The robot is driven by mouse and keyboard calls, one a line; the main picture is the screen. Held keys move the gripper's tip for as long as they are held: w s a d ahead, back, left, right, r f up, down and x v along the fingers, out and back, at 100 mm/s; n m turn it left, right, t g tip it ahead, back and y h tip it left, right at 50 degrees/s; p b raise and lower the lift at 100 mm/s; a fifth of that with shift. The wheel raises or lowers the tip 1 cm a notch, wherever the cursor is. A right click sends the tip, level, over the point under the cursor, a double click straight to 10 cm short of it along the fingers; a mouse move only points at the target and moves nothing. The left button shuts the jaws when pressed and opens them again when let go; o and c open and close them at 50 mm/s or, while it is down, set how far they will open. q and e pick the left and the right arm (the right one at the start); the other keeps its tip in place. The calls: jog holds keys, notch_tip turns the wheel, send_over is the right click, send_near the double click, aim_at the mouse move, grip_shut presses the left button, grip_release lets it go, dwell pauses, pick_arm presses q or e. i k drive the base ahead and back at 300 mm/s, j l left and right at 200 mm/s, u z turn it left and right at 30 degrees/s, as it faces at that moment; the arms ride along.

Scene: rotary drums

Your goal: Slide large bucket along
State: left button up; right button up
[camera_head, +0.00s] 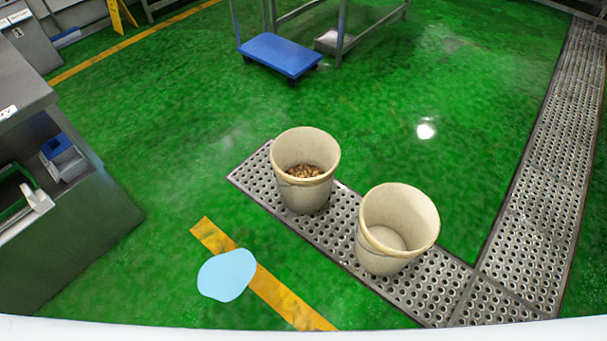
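Two large cream buckets stand upright on a perforated metal floor strip. The left bucket (304,170) holds a layer of brown lumps at its bottom. The right bucket (396,229) stands nearer to me and looks empty. The two are apart, with a short gap of grating between them. Neither of my grippers is in view, and nothing touches the buckets.
The metal grating (335,225) joins a long drain strip (545,190) at the right. A light blue patch (227,275) lies on the yellow floor line (285,300). A steel cabinet (75,205) stands left. A blue trolley (280,54) stands at the back. Green floor between is clear.

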aim_at(305, 161)
jog(key=i+j, duration=0.1)
jog(key=j, duration=0.3)
jog(key=i+j+z, duration=0.1)
jog(key=j, duration=0.25)
jog(key=i+j, duration=0.15)
jog(key=j, duration=0.25)
jog(key=i+j, duration=0.1)
jog(key=j, duration=0.3)
jog(key=i+j+z, duration=0.1)
jog(key=j, duration=0.3)
